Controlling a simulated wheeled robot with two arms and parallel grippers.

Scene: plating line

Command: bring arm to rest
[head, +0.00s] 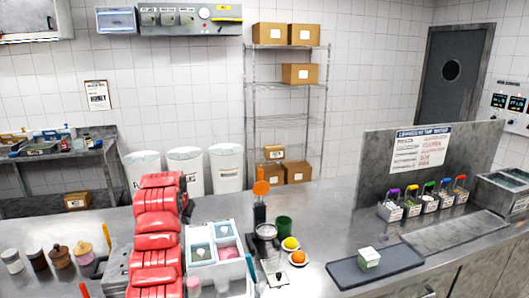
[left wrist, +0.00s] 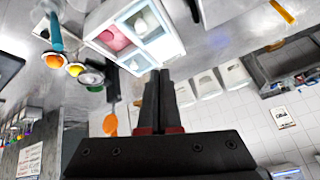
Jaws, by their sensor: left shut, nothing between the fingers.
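My left gripper (left wrist: 161,80) shows in the left wrist view as two black fingers with red at their bases. The fingers are together and nothing is between them. It is clear of the things around it in that view, which appears upside down. In the head view my red left arm rises at the lower left, over the steel counter (head: 335,222) and just left of the white bin holder (head: 215,238). I cannot make out its fingertips clearly there. My right gripper is not in view.
Lidded jars (head: 60,256) stand left of my arm. A dark tray (head: 345,277) holds a small box (head: 369,257).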

